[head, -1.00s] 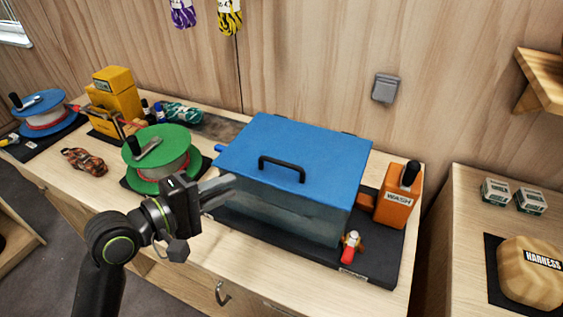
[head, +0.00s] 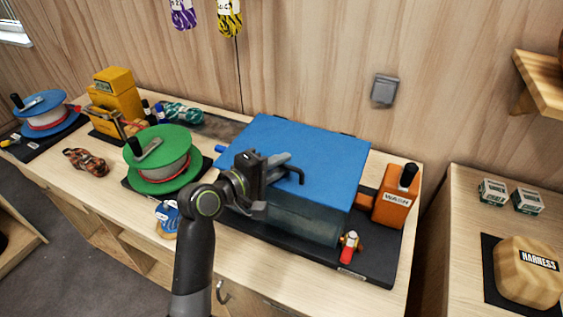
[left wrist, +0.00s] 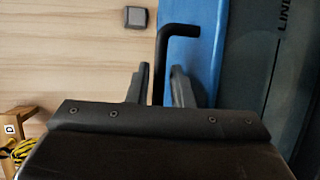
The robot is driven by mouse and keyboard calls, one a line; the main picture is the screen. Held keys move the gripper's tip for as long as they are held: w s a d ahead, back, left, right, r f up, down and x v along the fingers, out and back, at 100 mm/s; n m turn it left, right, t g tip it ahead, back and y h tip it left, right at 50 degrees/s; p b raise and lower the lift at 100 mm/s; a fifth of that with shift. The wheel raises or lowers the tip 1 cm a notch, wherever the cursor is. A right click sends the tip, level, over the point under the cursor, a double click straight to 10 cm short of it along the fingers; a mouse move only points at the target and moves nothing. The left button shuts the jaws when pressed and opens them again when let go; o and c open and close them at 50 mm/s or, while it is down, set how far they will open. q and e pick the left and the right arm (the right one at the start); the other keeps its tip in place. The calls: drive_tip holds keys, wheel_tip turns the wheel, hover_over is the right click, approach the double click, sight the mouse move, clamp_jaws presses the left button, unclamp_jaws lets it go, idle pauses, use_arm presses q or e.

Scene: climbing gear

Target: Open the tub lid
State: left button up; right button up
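The tub is a clear, dark-tinted box (head: 310,222) with a flat blue lid (head: 325,150) lying shut on it. The lid's black bar handle (head: 299,177) is partly hidden by my left gripper in the head view. My left gripper (head: 287,165) is over the front left part of the lid, at the handle. In the left wrist view, its two fingers (left wrist: 161,88) are apart, with the handle (left wrist: 162,60) showing in line with the gap between them. I cannot tell whether they touch it. My right gripper is in neither view.
A green-topped reel (head: 160,165) stands left of the tub. A blue item (head: 167,217) is at the bench's front edge. The wall is behind.

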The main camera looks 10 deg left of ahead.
use_arm(q)
drive_tip(key=shift+w+d, duration=0.25)
drive_tip(key=shift+d, duration=0.05)
clamp_jaws()
